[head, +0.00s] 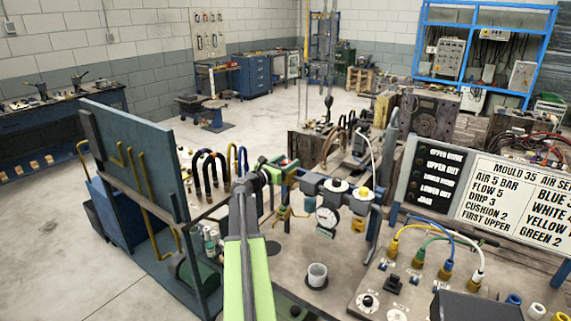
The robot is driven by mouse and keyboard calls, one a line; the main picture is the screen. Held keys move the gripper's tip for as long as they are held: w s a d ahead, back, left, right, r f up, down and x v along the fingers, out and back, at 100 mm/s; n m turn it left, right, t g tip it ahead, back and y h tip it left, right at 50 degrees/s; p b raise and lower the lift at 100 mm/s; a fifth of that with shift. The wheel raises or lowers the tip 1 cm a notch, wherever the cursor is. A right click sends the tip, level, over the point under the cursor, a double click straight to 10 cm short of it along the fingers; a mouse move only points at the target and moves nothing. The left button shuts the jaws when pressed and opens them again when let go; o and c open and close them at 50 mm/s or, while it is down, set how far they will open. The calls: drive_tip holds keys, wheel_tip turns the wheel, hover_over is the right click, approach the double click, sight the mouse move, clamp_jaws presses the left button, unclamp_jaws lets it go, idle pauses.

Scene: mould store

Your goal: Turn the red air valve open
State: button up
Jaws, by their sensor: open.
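In the head view my green and dark arm reaches up from the bottom, left of the middle. My gripper (269,169) is at its far end, small and partly hidden by the arm's own links, and it is open. A small red part (283,162), which looks like the red air valve, shows just beyond and to the right of the gripper. I cannot tell its handle angle or whether the jaws touch it. The grey air unit (312,184) with a round gauge (327,216) stands just right of the gripper.
A panel with coloured hoses (446,271) and a sign board (508,199) fill the right. A blue-grey upright board (131,151) with hanging hoses stands left. Open floor (66,223) lies far left.

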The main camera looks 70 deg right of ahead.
clamp_jaws()
drive_tip(key=shift+s+a, duration=0.1)
drive_tip(key=shift+a, duration=0.15)
drive_tip(key=shift+d+r, duration=0.1)
drive_tip(key=shift+t, duration=0.3)
drive_tip(key=n+t, duration=0.2)
drive_tip(key=t, duration=0.1)
drive_tip(key=n+t, duration=0.2)
drive_tip(key=t, duration=0.1)
drive_tip(key=shift+s+n+t+h, duration=0.1)
drive_tip(key=shift+n+t+h, duration=0.2)
drive_tip(key=shift+n+t, duration=0.1)
drive_tip(key=n+t+y, duration=0.1)
drive_tip(key=n+t, duration=0.2)
drive_tip(key=t, duration=0.2)
drive_tip(key=shift+d, duration=0.1)
drive_tip(key=shift+n+t+y, duration=0.5)
drive_tip(key=shift+n+t, duration=0.2)
drive_tip(key=shift+t, duration=0.1)
drive_tip(key=shift+w, duration=0.25)
